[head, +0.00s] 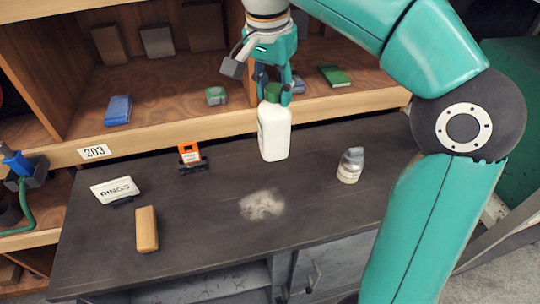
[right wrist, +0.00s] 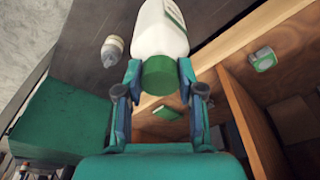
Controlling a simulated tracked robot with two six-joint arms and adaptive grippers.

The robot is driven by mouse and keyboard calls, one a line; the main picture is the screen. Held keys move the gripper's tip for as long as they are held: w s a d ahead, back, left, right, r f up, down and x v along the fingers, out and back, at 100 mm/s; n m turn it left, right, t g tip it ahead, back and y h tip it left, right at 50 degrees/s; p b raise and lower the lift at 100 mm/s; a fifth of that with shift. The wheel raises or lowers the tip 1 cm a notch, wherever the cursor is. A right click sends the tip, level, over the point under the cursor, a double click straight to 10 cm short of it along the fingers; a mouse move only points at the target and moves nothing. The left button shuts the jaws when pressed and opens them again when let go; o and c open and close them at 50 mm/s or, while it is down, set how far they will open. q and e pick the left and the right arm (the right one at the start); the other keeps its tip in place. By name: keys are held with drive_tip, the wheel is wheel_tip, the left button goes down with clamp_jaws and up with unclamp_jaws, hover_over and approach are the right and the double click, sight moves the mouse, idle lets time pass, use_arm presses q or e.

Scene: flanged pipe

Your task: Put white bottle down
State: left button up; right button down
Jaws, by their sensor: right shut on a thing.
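The white bottle (head: 274,130) has a green cap and hangs upright below my right gripper (head: 273,82), near the back edge of the dark bench top (head: 110,240). The right gripper is shut on the bottle around its green cap. In the right wrist view the bottle (right wrist: 160,28) shows beyond the fingers, with the green cap (right wrist: 158,77) between the fingertips. I cannot tell whether the bottle's base touches the bench. My left gripper is not in view.
On the bench are a small grey-capped bottle (head: 350,166), a pale dusty patch (head: 262,205), an orange-and-black item (head: 190,156), a "RINGS" sign (head: 115,190) and a tan block (head: 147,229). A wooden shelf (head: 180,128) runs behind. The bench's front middle is clear.

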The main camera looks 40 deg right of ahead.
sight(273, 148)
wheel_tip(273, 148, down, 15)
drive_tip(key=shift+w+f+b, duration=0.1)
drive_tip(key=shift+f+b, duration=0.1)
drive_tip(key=shift+b, duration=0.1)
drive_tip(key=shift+f, duration=0.1)
drive_tip(key=c, duration=0.7)
unclamp_jaws()
